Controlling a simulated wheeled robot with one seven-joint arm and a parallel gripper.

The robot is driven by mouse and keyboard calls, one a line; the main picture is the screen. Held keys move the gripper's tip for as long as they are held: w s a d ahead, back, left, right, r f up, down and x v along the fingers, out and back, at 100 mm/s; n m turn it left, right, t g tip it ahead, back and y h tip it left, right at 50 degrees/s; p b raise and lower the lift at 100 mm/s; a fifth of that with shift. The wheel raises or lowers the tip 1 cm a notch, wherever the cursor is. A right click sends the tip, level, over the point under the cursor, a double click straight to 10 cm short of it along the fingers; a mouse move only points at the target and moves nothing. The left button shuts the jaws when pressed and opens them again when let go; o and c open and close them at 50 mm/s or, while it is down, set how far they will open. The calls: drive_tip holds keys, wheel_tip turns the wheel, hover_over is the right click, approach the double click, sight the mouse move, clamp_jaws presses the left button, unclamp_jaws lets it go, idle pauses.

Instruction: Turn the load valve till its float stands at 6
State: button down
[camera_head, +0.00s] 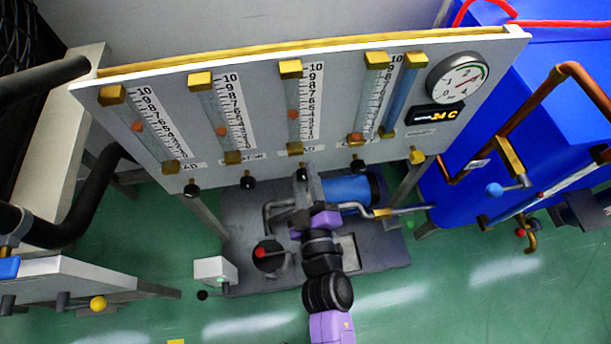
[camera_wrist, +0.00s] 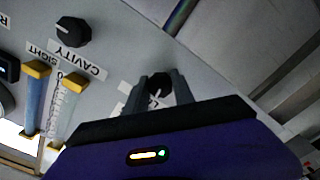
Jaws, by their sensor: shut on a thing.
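The panel (camera_head: 262,120) carries a row of flow tubes with orange floats and black valve knobs below. The third tube from the left has its float (camera_head: 293,114) a little below mid-scale, roughly at 4 to 5; the digits are small. Its label is partly hidden in the head view. My gripper (camera_head: 306,182) is at the knob under this tube. In the wrist view my gripper (camera_wrist: 158,88) has its fingers on either side of the black load valve knob (camera_wrist: 158,86), shut on it. The label beside that knob is mostly covered; an initial L shows.
The cavity knob (camera_wrist: 73,31) is beside the held one, clear of my fingers. A blue cylinder (camera_head: 348,190) and bent pipes stand close behind and right of my gripper. A red-topped black part (camera_head: 268,255) is at lower left. A blue cabinet (camera_head: 560,120) stands right.

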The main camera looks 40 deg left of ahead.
drive_tip(key=c, duration=1.1)
unclamp_jaws()
drive_tip(key=shift+o, duration=0.2)
drive_tip(key=p+v, duration=0.1)
drive_tip(key=v, duration=0.6)
drive_tip(key=shift+s+d, duration=0.25)
drive_tip(key=shift+d, duration=0.05)
